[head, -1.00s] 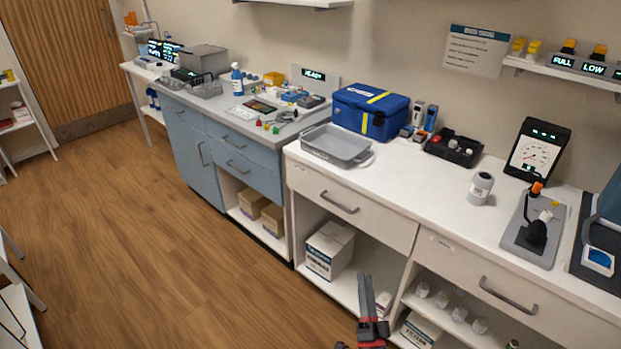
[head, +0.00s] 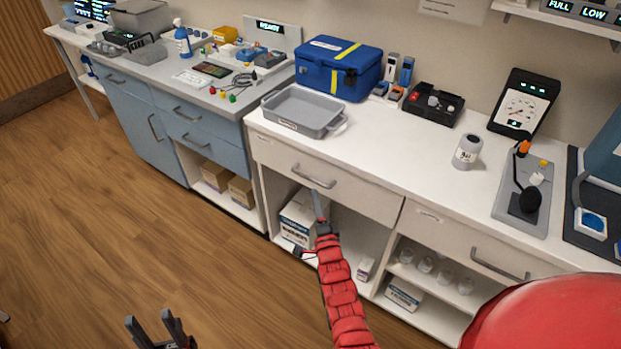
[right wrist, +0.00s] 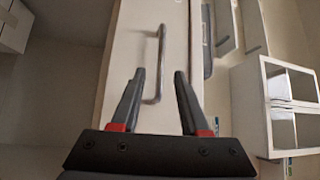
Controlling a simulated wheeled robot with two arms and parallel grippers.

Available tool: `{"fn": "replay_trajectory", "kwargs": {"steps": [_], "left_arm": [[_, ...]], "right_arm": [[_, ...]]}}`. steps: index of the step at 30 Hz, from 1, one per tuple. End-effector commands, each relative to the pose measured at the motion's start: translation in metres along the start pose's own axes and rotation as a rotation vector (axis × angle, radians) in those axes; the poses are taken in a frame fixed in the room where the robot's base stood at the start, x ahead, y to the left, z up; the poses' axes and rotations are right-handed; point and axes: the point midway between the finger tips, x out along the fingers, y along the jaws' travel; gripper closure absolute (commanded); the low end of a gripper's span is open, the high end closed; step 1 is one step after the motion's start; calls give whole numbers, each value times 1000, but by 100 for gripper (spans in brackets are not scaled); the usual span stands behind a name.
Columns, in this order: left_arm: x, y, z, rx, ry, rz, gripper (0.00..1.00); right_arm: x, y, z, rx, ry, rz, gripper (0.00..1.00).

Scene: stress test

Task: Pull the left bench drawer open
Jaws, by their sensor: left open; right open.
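The left bench drawer (head: 350,199) is the white front under the left half of the white counter, flush with the bench. Its grey bar handle (head: 313,177) also shows in the right wrist view (right wrist: 162,60). My right gripper (head: 316,196) is open just below and in front of this handle. My left gripper (head: 154,326) is open and empty over the floor at the bottom left.
A grey tray (head: 272,101) and a blue cooler box (head: 325,70) stand on the counter above. A white box (head: 292,222) sits on the open shelf under the drawer. The right drawer's handle (head: 498,264) is farther right. The wooden floor at left is clear.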

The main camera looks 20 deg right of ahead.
Motion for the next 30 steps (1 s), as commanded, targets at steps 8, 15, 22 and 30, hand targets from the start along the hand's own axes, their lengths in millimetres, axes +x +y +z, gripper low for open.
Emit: {"fn": "replay_trajectory", "kwargs": {"steps": [8,15,22,30], "left_arm": [[0,0,0,0,0,0,50],[-4,0,0,0,0,0,50],[-4,0,1,0,0,0,50],[-4,0,1,0,0,0,50]], "right_arm": [[52,1,-2,0,2,2,55],[78,-1,-2,0,3,-4,55],[84,0,0,-1,0,1,55],[84,0,0,-2,1,0,66]]}}
